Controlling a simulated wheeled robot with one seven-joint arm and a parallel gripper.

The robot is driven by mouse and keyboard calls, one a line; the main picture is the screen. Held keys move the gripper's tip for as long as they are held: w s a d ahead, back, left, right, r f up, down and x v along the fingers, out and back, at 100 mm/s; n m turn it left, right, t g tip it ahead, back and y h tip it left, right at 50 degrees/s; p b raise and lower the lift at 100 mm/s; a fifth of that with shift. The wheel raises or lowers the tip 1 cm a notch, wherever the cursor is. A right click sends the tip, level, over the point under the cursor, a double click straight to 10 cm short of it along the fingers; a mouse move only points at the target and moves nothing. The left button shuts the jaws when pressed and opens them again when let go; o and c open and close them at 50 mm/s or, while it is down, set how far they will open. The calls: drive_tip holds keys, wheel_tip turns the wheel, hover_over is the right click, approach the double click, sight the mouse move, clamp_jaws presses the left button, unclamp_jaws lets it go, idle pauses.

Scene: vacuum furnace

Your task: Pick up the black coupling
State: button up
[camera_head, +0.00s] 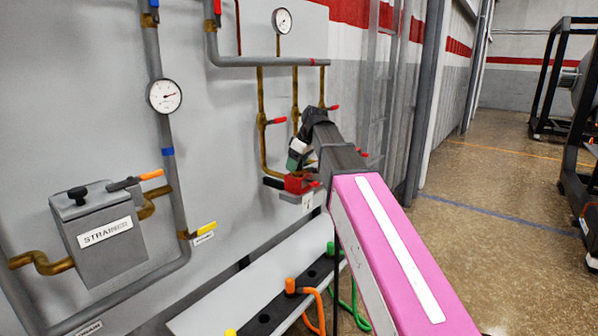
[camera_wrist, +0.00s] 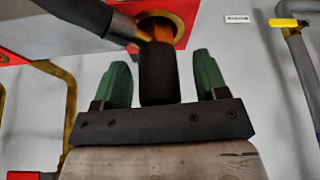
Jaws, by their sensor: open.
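In the wrist view, a short black cylinder that looks like the black coupling (camera_wrist: 157,80) stands out below a round brass-rimmed opening. My gripper (camera_wrist: 162,76) is open, with one green finger on each side of the cylinder. A gap shows between it and each finger. Its lower end meets the dark palm bar in the picture; I cannot tell whether they touch. In the head view my gripper (camera_head: 298,157) is small and partly hidden by my arm, close to the wall piping. I cannot make out the coupling there.
A red fixture (camera_wrist: 186,8) holds the opening, and a dark rod (camera_wrist: 85,14) crosses beside it. Brass pipes (camera_head: 262,125) and valves line the grey panel. A white shelf (camera_head: 205,318) with a black hose manifold (camera_head: 267,316) lies below. Open floor (camera_head: 480,185) is at right.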

drive_tip(key=shift+f, duration=0.15)
drive_tip(key=shift+c, duration=0.4)
drive_tip(key=c, duration=1.1)
drive_tip(key=shift+w, duration=0.1)
